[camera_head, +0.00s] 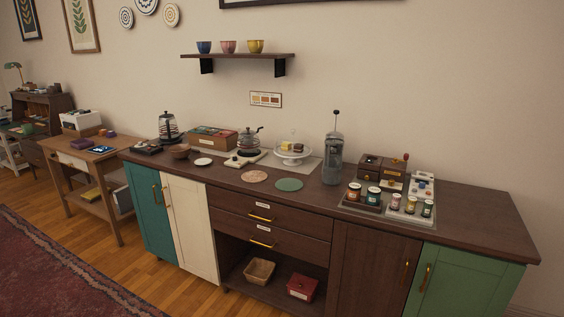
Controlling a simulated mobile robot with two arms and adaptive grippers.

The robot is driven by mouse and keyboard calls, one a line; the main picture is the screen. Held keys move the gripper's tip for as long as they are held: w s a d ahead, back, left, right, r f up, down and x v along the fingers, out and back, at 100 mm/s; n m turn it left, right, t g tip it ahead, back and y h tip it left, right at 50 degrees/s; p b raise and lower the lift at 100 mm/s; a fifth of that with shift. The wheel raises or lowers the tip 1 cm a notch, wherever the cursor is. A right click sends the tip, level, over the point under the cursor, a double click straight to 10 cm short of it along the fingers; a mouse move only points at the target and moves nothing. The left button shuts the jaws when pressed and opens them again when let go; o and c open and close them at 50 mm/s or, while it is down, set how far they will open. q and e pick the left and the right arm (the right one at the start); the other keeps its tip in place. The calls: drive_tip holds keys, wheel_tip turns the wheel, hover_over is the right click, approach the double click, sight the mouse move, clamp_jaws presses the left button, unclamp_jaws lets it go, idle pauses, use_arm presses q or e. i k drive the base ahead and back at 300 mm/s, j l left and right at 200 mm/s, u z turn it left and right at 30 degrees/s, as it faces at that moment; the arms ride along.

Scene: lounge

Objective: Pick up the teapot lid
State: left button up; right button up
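A glass teapot (250,142) with a dark handle stands on a small light-coloured base on the sideboard, left of the cake stand. A dark-topped lid (248,130) appears to sit on top of it; it is small and its edges are hard to make out. A second glass-and-black pot or kettle (169,128) stands farther left. I cannot tell for certain which is the task's teapot. Neither of my grippers is in this view.
The dark wooden sideboard (455,212) holds a tea box (212,139), a cake stand (291,151), a French press (332,160) and several jars at right. Two round mats, pink (254,176) and green (289,184), lie in front of the teapot. A cup shelf (238,56) hangs above.

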sight(246, 133)
drive_tip(key=i+j+u, duration=0.15)
drive_tip(key=i+u, duration=0.95)
drive_tip(key=u, duration=0.15)
drive_tip(key=i+j+z, duration=0.2)
drive_tip(key=i, duration=0.25)
drive_tip(key=i+j+z, duration=0.15)
drive_tip(key=i, duration=0.35)
drive_tip(key=j, duration=0.1)
